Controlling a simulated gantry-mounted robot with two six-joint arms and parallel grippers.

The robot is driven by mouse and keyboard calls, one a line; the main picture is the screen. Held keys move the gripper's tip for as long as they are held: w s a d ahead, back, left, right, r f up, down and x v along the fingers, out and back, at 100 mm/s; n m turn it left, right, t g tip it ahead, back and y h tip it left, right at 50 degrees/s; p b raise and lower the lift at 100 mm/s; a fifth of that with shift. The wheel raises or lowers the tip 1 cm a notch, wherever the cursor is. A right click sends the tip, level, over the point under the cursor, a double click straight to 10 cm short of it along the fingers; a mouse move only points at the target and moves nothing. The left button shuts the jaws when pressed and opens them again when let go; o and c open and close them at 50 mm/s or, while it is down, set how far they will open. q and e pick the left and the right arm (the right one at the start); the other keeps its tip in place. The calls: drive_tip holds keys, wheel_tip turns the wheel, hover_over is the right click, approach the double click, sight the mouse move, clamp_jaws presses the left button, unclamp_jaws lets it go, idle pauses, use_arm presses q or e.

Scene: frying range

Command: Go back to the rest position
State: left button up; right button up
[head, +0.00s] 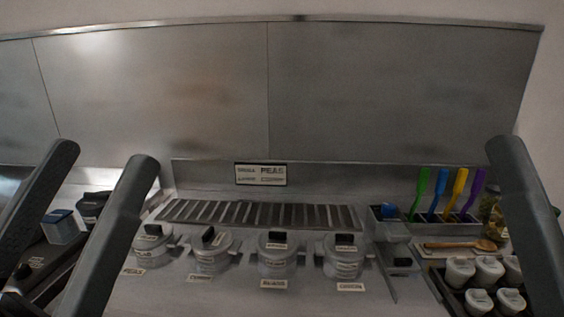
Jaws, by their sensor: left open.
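My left gripper (105,156) is at the left of the head view. One dark finger of my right gripper (528,205) shows at the right edge. Its other finger is out of the picture, so I cannot tell whether it is open.
Lidded, labelled pots (278,258) stand in a row on the counter before a slatted grate (260,214). Coloured utensils (460,190), a wooden spoon (455,245) and white-lidded jars (488,268) are at right. A blue-topped box (62,228) is at left.

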use_arm(q)
drive_tip(key=s+a+r+n+t+y, duration=0.2)
drive_tip(key=a+n+y, duration=0.15)
drive_tip(key=y, duration=0.25)
wheel_tip(320, 180, up, 37)
drive_tip(key=a+y+p, duration=0.1)
drive_tip(key=p, duration=3.6)
drive_tip(key=shift+w+p, duration=0.35)
drive_tip(key=shift+p, duration=0.05)
drive_tip(key=shift+a+n, duration=0.1)
drive_tip(key=shift+n, duration=0.15)
